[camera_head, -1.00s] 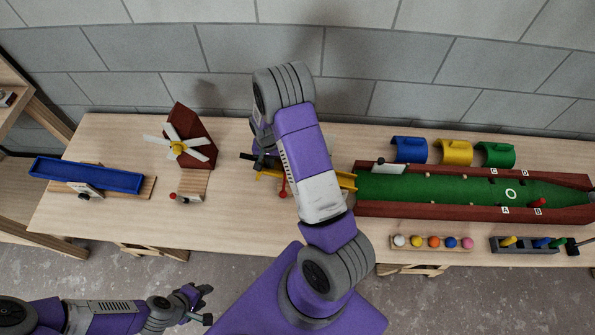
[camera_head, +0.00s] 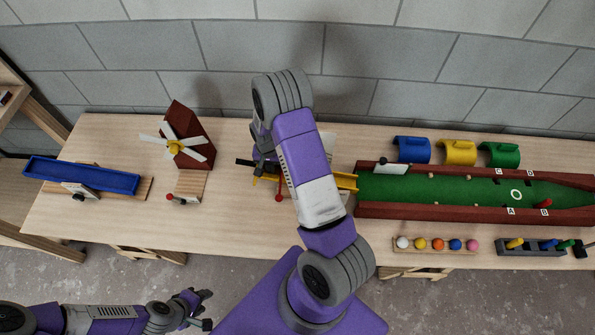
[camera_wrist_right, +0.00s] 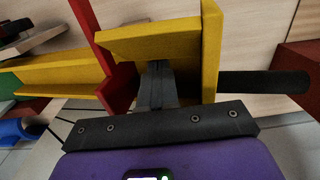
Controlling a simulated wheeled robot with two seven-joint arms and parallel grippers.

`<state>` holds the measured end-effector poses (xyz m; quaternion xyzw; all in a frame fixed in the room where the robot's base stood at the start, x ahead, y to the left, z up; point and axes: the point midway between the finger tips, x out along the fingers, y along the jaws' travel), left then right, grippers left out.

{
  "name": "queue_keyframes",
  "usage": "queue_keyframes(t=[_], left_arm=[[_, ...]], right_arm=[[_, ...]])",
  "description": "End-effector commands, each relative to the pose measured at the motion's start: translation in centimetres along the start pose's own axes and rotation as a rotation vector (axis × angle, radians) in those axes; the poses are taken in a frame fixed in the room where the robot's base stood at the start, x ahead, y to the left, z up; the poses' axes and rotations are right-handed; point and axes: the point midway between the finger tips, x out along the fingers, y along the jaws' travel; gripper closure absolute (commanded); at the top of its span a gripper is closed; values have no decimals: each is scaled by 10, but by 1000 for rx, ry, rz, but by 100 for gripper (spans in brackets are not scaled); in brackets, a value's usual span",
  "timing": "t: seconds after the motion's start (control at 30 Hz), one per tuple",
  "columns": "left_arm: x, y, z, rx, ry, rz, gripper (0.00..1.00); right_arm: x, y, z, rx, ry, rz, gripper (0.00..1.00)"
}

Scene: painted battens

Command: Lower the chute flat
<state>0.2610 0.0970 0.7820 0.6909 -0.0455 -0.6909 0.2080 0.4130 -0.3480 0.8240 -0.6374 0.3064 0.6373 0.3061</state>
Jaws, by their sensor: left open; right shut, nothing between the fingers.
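The yellow chute (camera_head: 345,181) is mostly hidden under my right arm, its visible end meeting the green lane (camera_head: 400,186). In the right wrist view, yellow channel (camera_wrist_right: 55,75) runs off left. A yellow block and upright plate (camera_wrist_right: 211,50), red parts (camera_wrist_right: 88,28) and a black bar (camera_wrist_right: 265,83) are close around my right gripper (camera_wrist_right: 157,72). That gripper is shut and empty, its fingers against or just beside the yellow block; I cannot tell whether they touch. The chute's slope is unclear. My left gripper (camera_head: 203,308) is open, low at the left, away from the table.
A windmill (camera_head: 185,140) and a blue trough (camera_head: 85,177) stand on the left. Blue, yellow (camera_head: 457,152) and green arches stand behind the lane. A ball rack (camera_head: 435,244) and a peg rack (camera_head: 530,246) lie in front. The table's front left is clear.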

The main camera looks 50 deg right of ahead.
Motion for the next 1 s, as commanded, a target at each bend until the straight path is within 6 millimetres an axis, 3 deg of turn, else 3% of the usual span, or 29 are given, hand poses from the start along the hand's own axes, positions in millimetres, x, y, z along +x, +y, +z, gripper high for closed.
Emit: queue_keyframes(t=[1.0], left_arm=[[32,-12,-1,0,0,0,57]], right_arm=[[43,0,0,1,0,0,100]])
